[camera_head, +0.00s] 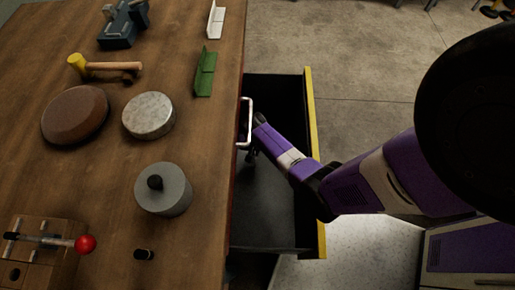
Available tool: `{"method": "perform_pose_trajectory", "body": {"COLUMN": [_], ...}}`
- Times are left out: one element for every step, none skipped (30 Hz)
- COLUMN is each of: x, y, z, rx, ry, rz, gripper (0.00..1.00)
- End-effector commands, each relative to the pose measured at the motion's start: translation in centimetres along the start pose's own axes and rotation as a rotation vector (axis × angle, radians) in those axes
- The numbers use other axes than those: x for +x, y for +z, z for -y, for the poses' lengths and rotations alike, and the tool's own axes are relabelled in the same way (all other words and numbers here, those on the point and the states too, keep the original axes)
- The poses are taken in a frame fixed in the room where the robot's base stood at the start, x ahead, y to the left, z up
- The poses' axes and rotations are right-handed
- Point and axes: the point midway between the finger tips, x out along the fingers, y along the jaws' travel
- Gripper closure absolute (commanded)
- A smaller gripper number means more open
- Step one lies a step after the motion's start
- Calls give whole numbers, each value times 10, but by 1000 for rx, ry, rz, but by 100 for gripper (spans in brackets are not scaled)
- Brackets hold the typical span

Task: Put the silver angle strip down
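A pale, white-to-silver angle strip (215,20) lies on the wooden table (60,185) near its far right edge. A green angle strip (205,72) lies just below it. My gripper (252,137) is at the table's right edge, over the inner end of the open drawer (265,215), well away from both strips. A bright C-shaped bar (249,122) is right at the fingers. I cannot tell whether they touch or hold it, or whether it is a handle or a strip. The fingers are small, dark and partly hidden by my purple wrist.
On the table are a yellow-headed hammer (110,66), a brown disc (75,115), a metal disc (149,115), a grey knobbed cylinder (163,189), a blue-grey vise (122,25) and a red-knobbed lever fixture (45,242). The drawer has a yellow edge (316,160). Concrete floor lies beyond.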

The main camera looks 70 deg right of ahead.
Motion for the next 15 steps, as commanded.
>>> {"method": "perform_pose_trajectory", "body": {"x": [-4, -5, -6, -6, -7, -8, -8, -9, -9, -9, -9, -9, -9, -10, -10], "y": [15, 22, 31, 37, 44, 51, 56, 60, 66, 69, 71, 73, 74, 76, 78], "z": [-3, -4, -6, -7, -8, -10, -11, -11, -12, -12, -13, -13, -13, -13, -14], "rx": [0, 0, 0, 1, 2, 1, 0, 0, 2, 2, 2, 2, 2, 1, 1], "ry": [0, 0, 0, 0, 0, 0, 1, 0, 0, 0, 0, 0, 0, 0, 0], "rz": [3, 2, 3, 2, 3, 1, 2, 1, 1, 1, 1, 0, 0, 0, 0], "gripper": [100, 100, 100, 100, 100, 100, 100, 100, 100, 100, 100, 100, 100, 100, 100]}}
